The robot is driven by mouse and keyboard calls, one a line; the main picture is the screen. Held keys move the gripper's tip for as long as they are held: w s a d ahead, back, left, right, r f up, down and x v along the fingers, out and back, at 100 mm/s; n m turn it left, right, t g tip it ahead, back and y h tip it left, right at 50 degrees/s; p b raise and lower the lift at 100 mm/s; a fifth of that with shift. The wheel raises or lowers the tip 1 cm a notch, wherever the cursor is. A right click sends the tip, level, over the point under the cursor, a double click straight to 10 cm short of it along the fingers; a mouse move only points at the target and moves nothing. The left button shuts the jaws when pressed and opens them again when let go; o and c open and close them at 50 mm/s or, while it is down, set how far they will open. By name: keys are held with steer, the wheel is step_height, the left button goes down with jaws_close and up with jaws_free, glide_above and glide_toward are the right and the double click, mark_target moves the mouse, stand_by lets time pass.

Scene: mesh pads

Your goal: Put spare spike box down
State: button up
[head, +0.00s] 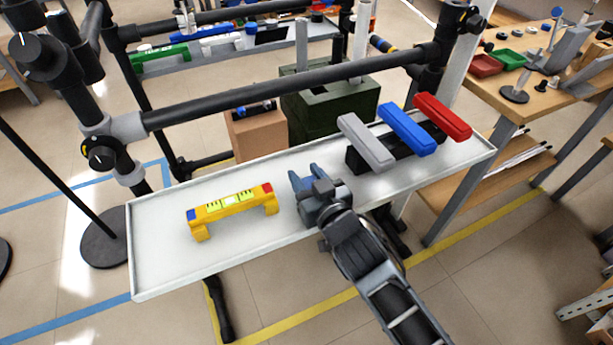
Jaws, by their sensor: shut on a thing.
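My gripper (306,178) is over the white tray shelf (160,268), between a yellow piece and a black rack. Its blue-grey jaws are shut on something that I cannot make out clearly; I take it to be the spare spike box. I cannot tell whether the held thing touches the shelf. The yellow bridge-shaped piece (235,207), with a blue end and a red end, stands left of my gripper. Grey (365,142), blue (407,130) and red (442,117) long blocks lie side by side on the black rack (357,160) to the right.
A dark green box (328,108) and a brown box (257,134) stand behind the shelf. A black rail (290,90) crosses above its back edge. A workbench (545,90) with red and green trays is at right. The shelf's left end is bare.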

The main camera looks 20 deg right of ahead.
steer(key=shift+f, duration=0.15)
steer(key=o, duration=1)
steer(key=shift+o, duration=0.2)
steer(key=shift+s+r, duration=0.2)
steer(key=s+r, duration=0.1)
steer(key=s, duration=1)
steer(key=shift+s+r, duration=0.25)
steer(key=shift+r, duration=0.15)
steer(key=shift+s, duration=0.1)
